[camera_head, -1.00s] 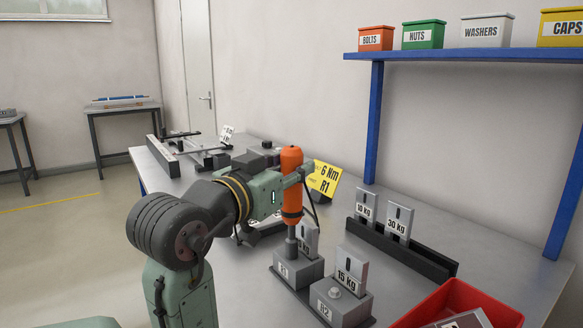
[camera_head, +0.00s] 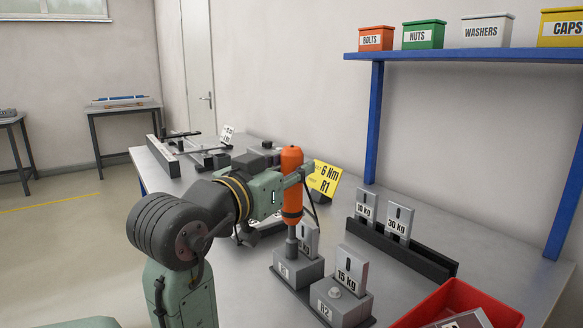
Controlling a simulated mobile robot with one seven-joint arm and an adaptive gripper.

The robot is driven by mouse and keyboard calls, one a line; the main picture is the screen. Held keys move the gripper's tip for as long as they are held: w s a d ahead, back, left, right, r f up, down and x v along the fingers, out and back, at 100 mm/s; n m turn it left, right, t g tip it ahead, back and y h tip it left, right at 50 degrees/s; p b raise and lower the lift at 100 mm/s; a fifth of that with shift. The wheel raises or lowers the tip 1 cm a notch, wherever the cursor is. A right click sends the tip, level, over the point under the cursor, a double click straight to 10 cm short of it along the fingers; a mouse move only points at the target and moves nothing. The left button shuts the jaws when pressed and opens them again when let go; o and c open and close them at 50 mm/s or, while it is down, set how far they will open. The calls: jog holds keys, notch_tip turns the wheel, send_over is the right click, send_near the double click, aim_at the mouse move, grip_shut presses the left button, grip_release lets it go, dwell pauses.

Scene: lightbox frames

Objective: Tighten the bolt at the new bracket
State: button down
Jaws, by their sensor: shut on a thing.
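My gripper (camera_head: 300,176) is shut on an orange screwdriver-like tool (camera_head: 291,170), held upright. The tool's grey lower end (camera_head: 292,243) stands over the left grey block (camera_head: 298,268), at or just above its top; contact is too small to tell. A bracket plate (camera_head: 309,238) on that block is partly hidden behind the tool. The right block, marked R2 (camera_head: 338,300), carries a 15 kg plate (camera_head: 351,268) and a bolt head (camera_head: 335,292). A yellow card (camera_head: 323,179) behind the tool reads 6 Nm, R1.
A dark rack (camera_head: 425,259) holds 10 kg (camera_head: 366,206) and 30 kg (camera_head: 399,220) plates. A red bin (camera_head: 440,298) stands at the front right. A metal frame (camera_head: 208,152) lies at the far left of the table. A blue shelf (camera_head: 470,54) with bins is above.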

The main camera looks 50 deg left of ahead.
aim_at(292, 148)
jog(key=shift+f, duration=0.2)
jog(key=shift+w+r+p, duration=0.1)
jog(key=shift+r+p, duration=2.1)
jog(key=shift+r, duration=0.45)
jog(key=shift+f, duration=0.1)
